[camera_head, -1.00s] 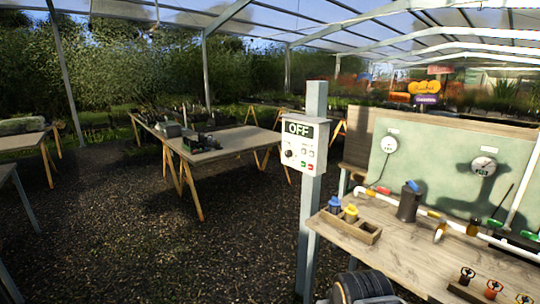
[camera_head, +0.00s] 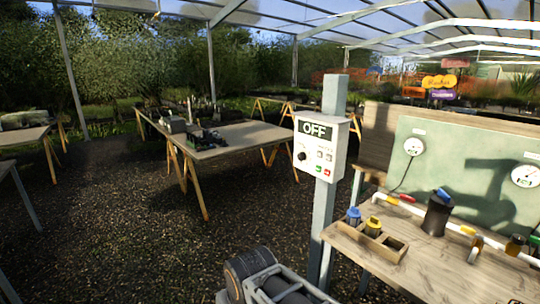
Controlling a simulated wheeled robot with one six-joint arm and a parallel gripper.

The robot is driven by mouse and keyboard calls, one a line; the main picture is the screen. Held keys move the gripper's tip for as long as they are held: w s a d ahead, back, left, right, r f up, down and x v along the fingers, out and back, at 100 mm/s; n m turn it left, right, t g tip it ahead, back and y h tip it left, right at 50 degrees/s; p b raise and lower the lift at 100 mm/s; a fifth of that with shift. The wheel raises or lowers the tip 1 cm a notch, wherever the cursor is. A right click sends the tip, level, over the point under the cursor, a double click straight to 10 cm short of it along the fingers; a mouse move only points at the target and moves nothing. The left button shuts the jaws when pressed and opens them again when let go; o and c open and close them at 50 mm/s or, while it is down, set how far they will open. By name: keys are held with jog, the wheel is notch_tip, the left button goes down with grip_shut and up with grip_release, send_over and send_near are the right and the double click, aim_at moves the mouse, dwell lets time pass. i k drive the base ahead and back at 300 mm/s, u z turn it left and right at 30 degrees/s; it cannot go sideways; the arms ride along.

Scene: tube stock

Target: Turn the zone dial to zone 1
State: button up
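A white control box (camera_head: 322,145) is mounted on a grey post (camera_head: 328,220) right of centre. Small buttons, including a green and a red one, sit to the right of and below the dial. Part of my arm shows at the bottom centre, below and left of the box and apart from it. My gripper is not in view.
A wooden bench (camera_head: 440,251) with a small divided tray, pipe, black container and green backboard (camera_head: 470,160) stands right of the post. A trestle table (camera_head: 236,139) stands behind at left. Gravel floor (camera_head: 120,230) is clear in the left foreground.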

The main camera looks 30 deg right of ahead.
aim_at(302, 156)
jog(key=z, duration=0.1)
jog(key=i, duration=0.75)
jog(key=z, duration=0.7)
jog(key=i, duration=0.45)
jog(key=z, duration=0.45)
